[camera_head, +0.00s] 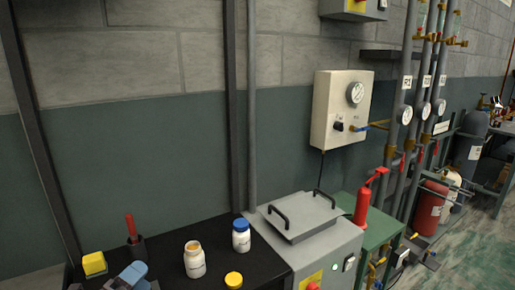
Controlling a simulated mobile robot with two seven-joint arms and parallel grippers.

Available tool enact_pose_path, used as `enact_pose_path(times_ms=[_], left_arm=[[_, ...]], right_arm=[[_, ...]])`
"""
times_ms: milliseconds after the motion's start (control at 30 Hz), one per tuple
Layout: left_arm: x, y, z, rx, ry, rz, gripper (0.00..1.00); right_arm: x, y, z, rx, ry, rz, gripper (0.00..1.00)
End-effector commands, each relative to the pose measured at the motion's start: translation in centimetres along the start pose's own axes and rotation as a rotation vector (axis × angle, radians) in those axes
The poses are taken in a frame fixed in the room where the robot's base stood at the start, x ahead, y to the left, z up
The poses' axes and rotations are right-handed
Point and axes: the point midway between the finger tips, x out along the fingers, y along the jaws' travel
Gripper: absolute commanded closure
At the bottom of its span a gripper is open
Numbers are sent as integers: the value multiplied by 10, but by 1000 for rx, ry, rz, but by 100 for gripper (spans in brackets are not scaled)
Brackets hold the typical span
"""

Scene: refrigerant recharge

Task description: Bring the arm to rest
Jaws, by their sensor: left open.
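What seems to be my left gripper (131,274) shows as a blue-grey shape at the bottom left edge, low over the black bench top. Most of it is cut off by the frame, and its fingertips are hard to make out. It is open, and I see nothing held in it. My right gripper is not in view.
The black bench (212,275) carries a yellow block (94,263), a red-handled tool (131,226) in a dark holder, an open white jar (194,261), a blue-capped jar (241,237) and a yellow lid (234,280). A grey lidded machine (300,218) stands right.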

Motion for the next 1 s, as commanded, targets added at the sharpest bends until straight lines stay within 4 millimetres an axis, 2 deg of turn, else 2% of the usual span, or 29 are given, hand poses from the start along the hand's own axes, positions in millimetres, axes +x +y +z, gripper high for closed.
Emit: enact_pose_path(times_ms=[200, 367, 500, 700, 800, 1000], left_arm=[[-51, 27, 8, -443, -369, 149, 32], [-101, 54, 2, -749, -629, 298, 32], [-150, 76, -16, -1002, -847, 452, 32], [-215, 91, -56, -1288, -1097, 673, 32], [-236, 92, -71, -1372, -1173, 752, 32], [-264, 89, -95, -1484, -1277, 872, 32]], right_arm=[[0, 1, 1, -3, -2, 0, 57], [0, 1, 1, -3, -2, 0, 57], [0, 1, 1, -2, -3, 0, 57], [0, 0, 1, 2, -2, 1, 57], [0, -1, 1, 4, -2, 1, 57], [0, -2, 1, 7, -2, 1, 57]])
